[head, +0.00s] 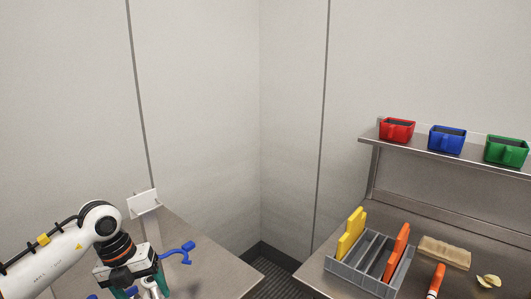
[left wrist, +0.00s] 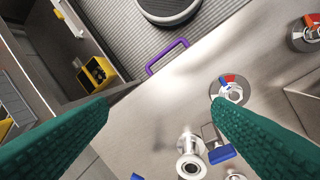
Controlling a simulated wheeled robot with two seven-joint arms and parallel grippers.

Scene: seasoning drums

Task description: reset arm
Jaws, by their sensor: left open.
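My left arm comes in from the lower left of the head view, over the left steel counter (head: 215,262). My left gripper (left wrist: 160,103) shows in the left wrist view as two teal ribbed fingers spread wide apart, with nothing between them. In the head view its teal fingers are only partly visible at the bottom edge. Below the fingers lies a steel surface (left wrist: 165,110) with metal fittings. My right arm and gripper are in neither view.
A blue-handled fitting (head: 180,253) and a white plate (head: 143,203) are close to my left wrist. A purple handle (left wrist: 167,57) lies beyond the fingertips. At right are a grey divided rack (head: 360,279) and a shelf with red (head: 397,130), blue (head: 447,139) and green (head: 506,151) bins.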

